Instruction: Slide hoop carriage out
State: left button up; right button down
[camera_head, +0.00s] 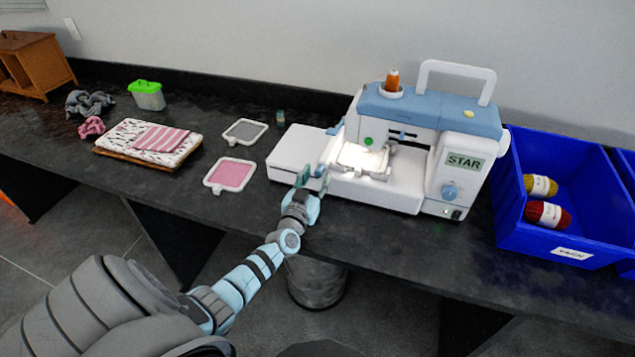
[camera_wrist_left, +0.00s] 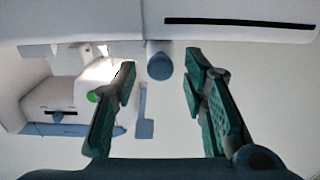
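The white and blue sewing machine (camera_head: 440,130) stands on the dark counter with its work light on. Its white carriage unit (camera_head: 294,150) juts out to the left, and a light hoop (camera_head: 362,158) sits under the needle area. My left gripper (camera_head: 313,180) is at the front edge of the carriage unit. In the left wrist view my left gripper (camera_wrist_left: 160,85) is open, its green-padded fingers apart. A blue knob (camera_wrist_left: 159,62) lies just beyond and between the fingertips, below a white body with a black slot (camera_wrist_left: 240,23); contact is not visible. My right gripper is not in view.
A pink hoop (camera_head: 230,174) and a grey hoop (camera_head: 244,131) lie left of the machine. Folded cloth on a board (camera_head: 113,165) and a green-lidded box (camera_head: 148,97) are farther left. A blue yarn bin (camera_head: 520,228) stands close on the machine's right.

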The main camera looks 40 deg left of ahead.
pick_arm(q)
jog(key=shift+w+a+f, duration=0.1)
jog(key=shift+w+a, duration=0.05)
jog(key=shift+w, duration=0.25)
jog(key=shift+w+r, duration=0.1)
jog(key=shift+r, duration=0.1)
jog(key=shift+c, duration=0.6)
grip_shut()
jog(key=shift+a, duration=0.15)
